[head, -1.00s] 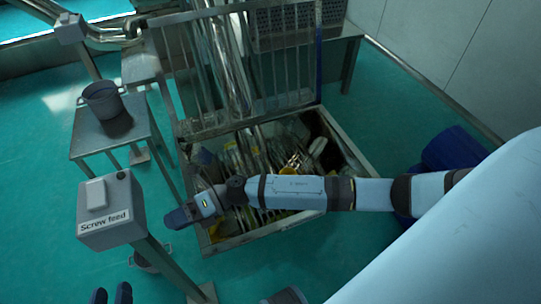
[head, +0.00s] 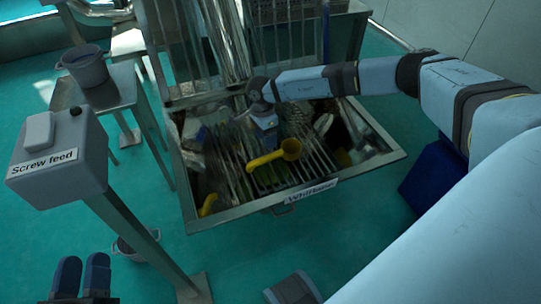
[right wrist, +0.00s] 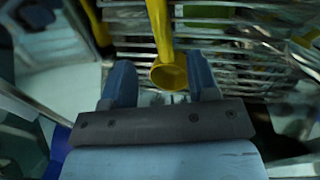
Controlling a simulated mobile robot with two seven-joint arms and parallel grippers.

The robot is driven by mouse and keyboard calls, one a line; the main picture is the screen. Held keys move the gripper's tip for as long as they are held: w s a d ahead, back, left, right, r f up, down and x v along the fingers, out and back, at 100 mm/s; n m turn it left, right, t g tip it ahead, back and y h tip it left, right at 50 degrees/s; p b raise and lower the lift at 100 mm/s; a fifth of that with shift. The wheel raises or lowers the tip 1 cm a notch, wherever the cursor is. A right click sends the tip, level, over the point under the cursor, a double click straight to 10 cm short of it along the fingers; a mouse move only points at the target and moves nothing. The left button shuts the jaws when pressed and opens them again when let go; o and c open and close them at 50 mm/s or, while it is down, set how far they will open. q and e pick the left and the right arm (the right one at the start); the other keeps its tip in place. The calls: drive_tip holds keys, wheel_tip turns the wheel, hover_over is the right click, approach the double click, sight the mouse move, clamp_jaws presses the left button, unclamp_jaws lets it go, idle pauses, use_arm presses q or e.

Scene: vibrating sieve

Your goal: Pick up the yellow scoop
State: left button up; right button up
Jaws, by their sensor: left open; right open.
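The yellow scoop (head: 265,160) is in the metal-framed bin labelled Whitlasher, over its slatted grate. Its round cup is at the right end in the head view and its handle points left. My right gripper (head: 267,130) is open just behind the scoop in that view. In the right wrist view the scoop's cup (right wrist: 168,74) shows between the two spread fingers (right wrist: 162,82), with the handle running up the picture. I cannot tell how far the scoop is from the fingers in depth. My left gripper (head: 82,272) is open and empty at the bottom left, away from the bin.
The bin's metal rim (head: 345,176) surrounds the grate (head: 285,172). Another yellow item (head: 208,205) lies at the bin's front left. The Screw feed box (head: 55,160) stands on a post to the left, near a table with a grey pot (head: 84,68). A blue container (head: 432,185) is at right.

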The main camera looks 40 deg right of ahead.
sight(268, 156)
drive_tip(key=f, duration=0.2)
drive_tip(key=f+b, duration=0.1)
drive_tip(key=f, duration=0.1)
drive_tip(key=shift+s+a, duration=0.1)
drive_tip(key=shift+s, duration=0.3)
drive_tip(key=f, duration=0.1)
drive_tip(key=f+b, duration=0.1)
drive_tip(key=f, duration=0.1)
drive_tip(key=f+b, duration=0.1)
drive_tip(key=f, duration=0.1)
drive_tip(key=shift+s, duration=0.35)
use_arm(q)
drive_tip(key=f+g, duration=0.1)
drive_tip(key=f, duration=0.1)
drive_tip(key=f+g, duration=0.1)
drive_tip(key=f, duration=0.2)
drive_tip(key=shift+w+d+f+m, duration=0.15)
drive_tip(key=shift+d+m, duration=0.05)
drive_tip(key=shift+m, duration=0.1)
use_arm(e)
clamp_jaws()
drive_tip(key=shift+r, duration=0.15)
